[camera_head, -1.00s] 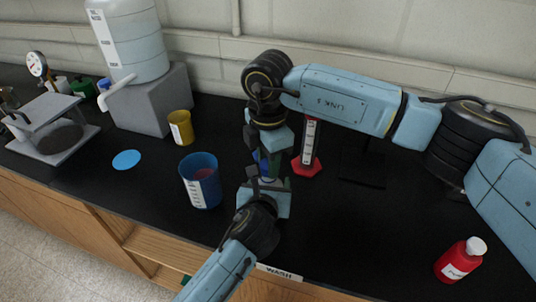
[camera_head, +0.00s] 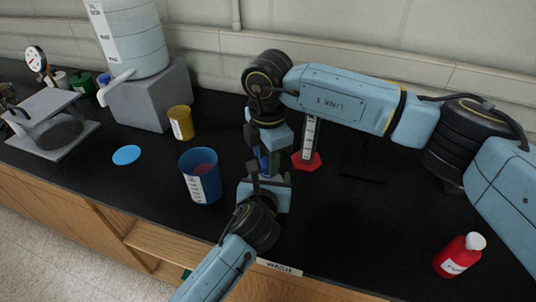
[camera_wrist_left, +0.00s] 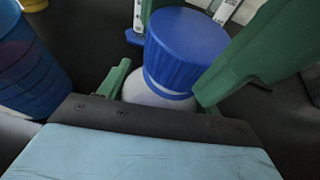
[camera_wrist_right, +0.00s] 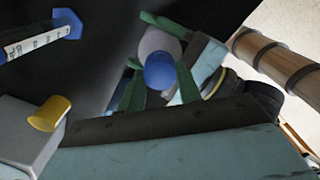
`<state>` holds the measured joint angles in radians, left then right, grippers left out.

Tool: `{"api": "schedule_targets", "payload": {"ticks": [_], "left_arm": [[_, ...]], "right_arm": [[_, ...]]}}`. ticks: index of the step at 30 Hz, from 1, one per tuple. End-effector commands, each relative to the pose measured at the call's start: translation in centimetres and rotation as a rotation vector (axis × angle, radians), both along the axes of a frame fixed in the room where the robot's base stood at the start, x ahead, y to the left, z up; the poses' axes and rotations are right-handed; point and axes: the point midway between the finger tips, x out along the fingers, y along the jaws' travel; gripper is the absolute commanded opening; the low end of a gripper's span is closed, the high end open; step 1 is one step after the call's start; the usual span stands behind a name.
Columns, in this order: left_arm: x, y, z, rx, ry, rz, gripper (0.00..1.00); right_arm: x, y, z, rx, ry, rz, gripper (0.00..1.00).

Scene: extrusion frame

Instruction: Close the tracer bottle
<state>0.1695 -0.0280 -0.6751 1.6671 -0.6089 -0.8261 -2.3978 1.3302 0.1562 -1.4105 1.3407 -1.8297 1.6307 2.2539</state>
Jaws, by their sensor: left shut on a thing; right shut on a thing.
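A white bottle (camera_wrist_left: 150,92) with a ribbed blue cap (camera_wrist_left: 185,48) shows close up in the left wrist view; I take it to be the tracer bottle. The cap sits over the bottle's top; whether it is fully seated I cannot tell. My left gripper (camera_wrist_left: 158,88) is shut on the bottle from the side. My right gripper (camera_wrist_right: 162,88) comes from above, its green fingers at either side of the blue cap (camera_wrist_right: 160,72), shut on it. In the head view the right gripper (camera_head: 270,158) is just above the left gripper (camera_head: 266,176), and they hide most of the bottle.
A blue beaker (camera_head: 200,182) stands close left of my left gripper. A yellow cup (camera_head: 181,123) and a grey block (camera_head: 152,97) are further left.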

Motion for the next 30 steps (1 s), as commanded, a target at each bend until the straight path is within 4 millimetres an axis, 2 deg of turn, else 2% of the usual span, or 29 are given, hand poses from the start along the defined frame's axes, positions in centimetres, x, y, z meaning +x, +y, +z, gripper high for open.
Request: {"api": "schedule_targets", "payload": {"ticks": [2, 3, 8, 18, 24, 30], "left_arm": [[-0.01, 0.00, -0.02, 0.000, 0.000, 0.000, 0.23], [-0.01, 0.00, -0.02, 0.000, 0.000, 0.000, 0.00], [-0.01, 0.00, -0.02, 0.000, 0.000, 0.000, 0.00], [-0.02, -0.01, -0.04, 0.000, 0.001, 0.000, 0.00], [-0.04, -0.08, -0.04, 0.000, 0.001, -0.002, 0.00], [-0.04, -0.08, -0.04, -0.001, 0.001, -0.002, 0.00]], "right_arm": [[-0.01, 0.00, -0.19, 0.000, 0.000, 0.000, 0.13], [0.00, 0.01, -0.17, 0.000, 0.000, 0.000, 0.13], [-0.01, 0.02, -0.18, 0.000, 0.000, -0.087, 0.13], [-0.19, 0.60, -0.26, 0.008, 0.005, -0.679, 0.13], [-0.07, 0.25, -0.18, 0.005, 0.004, -0.829, 0.13], [-0.01, 0.12, -0.15, 0.003, 0.002, -0.850, 0.13]]}}
